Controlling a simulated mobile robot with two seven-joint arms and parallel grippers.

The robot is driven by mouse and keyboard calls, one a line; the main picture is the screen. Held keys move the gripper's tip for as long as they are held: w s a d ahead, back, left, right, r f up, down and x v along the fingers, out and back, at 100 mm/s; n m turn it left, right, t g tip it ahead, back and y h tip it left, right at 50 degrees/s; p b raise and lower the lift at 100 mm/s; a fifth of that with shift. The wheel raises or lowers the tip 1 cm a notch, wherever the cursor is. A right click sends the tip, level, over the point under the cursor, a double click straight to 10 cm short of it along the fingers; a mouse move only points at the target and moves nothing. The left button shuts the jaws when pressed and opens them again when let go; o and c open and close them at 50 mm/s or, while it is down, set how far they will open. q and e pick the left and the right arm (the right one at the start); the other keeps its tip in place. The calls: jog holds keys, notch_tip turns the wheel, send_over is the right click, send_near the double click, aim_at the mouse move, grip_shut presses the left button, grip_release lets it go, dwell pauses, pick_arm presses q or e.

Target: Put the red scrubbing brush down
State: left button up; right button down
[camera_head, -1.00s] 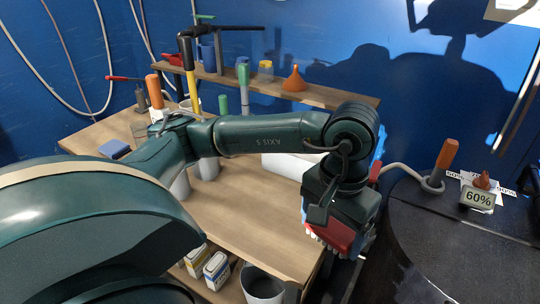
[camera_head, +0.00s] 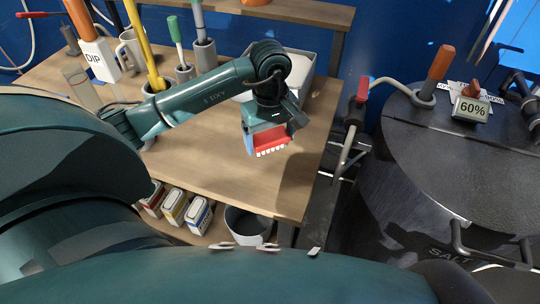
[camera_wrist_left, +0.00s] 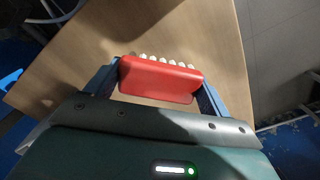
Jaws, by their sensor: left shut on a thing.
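The red scrubbing brush (camera_head: 271,139) has a red block body and a row of pale bristles, which point toward the lower side in the head view. My left gripper (camera_head: 262,140) is shut on it, its blue fingers at the two ends. In the left wrist view, the brush (camera_wrist_left: 160,80) sits between the fingers of the left gripper (camera_wrist_left: 158,85) with bare wood beyond it. The brush is over the right part of the wooden table (camera_head: 230,185). I cannot tell whether it touches the top. My right gripper is not in view.
A grey bin (camera_head: 298,78) stands behind the gripper. Cups with tools, a mug (camera_head: 131,48) and a DIP bottle (camera_head: 97,60) stand at the back left. A dark salt tank (camera_head: 430,165) is at the right. The table's front right is clear.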

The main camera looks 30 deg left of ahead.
aim_at(270, 155)
pick_arm(q)
notch_tip(270, 155, down, 6)
jog(key=shift+f, duration=0.25)
jog(key=o, duration=1)
jog(key=shift+o, duration=0.2)
notch_tip(270, 155, up, 12)
jog(key=shift+r+b, duration=0.15)
jog(key=shift+b, duration=0.15)
